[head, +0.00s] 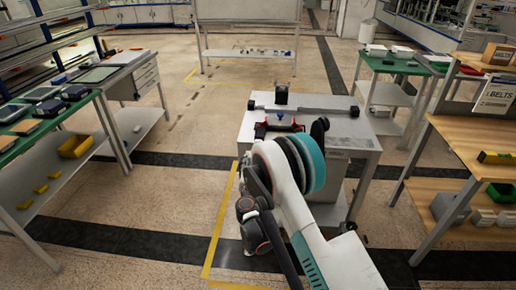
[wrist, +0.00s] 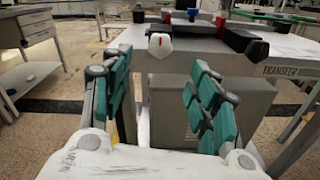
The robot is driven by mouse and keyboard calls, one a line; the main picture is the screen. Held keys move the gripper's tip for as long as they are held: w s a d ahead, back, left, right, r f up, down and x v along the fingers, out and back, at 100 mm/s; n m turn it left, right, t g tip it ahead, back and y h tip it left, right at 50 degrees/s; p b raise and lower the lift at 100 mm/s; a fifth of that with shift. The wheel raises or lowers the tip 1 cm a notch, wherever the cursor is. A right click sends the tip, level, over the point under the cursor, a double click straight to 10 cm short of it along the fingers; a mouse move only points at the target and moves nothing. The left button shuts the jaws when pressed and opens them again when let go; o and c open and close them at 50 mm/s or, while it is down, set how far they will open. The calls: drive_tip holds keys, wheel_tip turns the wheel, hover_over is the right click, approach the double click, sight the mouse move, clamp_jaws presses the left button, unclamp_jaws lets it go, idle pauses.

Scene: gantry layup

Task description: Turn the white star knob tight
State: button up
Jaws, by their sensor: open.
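The white star knob (wrist: 160,45), with a red mark on its face, sits at the front edge of the grey table (wrist: 195,68) in the wrist view. My gripper (wrist: 160,66) is open, its two green-padded fingers spread to the left and right below the knob. The knob shows beyond and between the fingertips, apart from them, with nothing held. In the head view my arm hides the knob and the gripper fingers.
A dark knob with a red mark (wrist: 257,49) sits right of the white one. Red (wrist: 220,21) and blue (wrist: 192,14) parts stand behind. A green-topped bench (head: 75,112) is left, a wooden bench (head: 470,140) right.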

drive_tip(key=w+b, duration=0.2)
drive_tip(key=w, duration=0.8)
drive_tip(key=shift+w+d+b, duration=0.15)
drive_tip(key=shift+d+b, duration=0.05)
drive_tip(key=shift+b, duration=0.2)
drive_tip(key=c, duration=1.1)
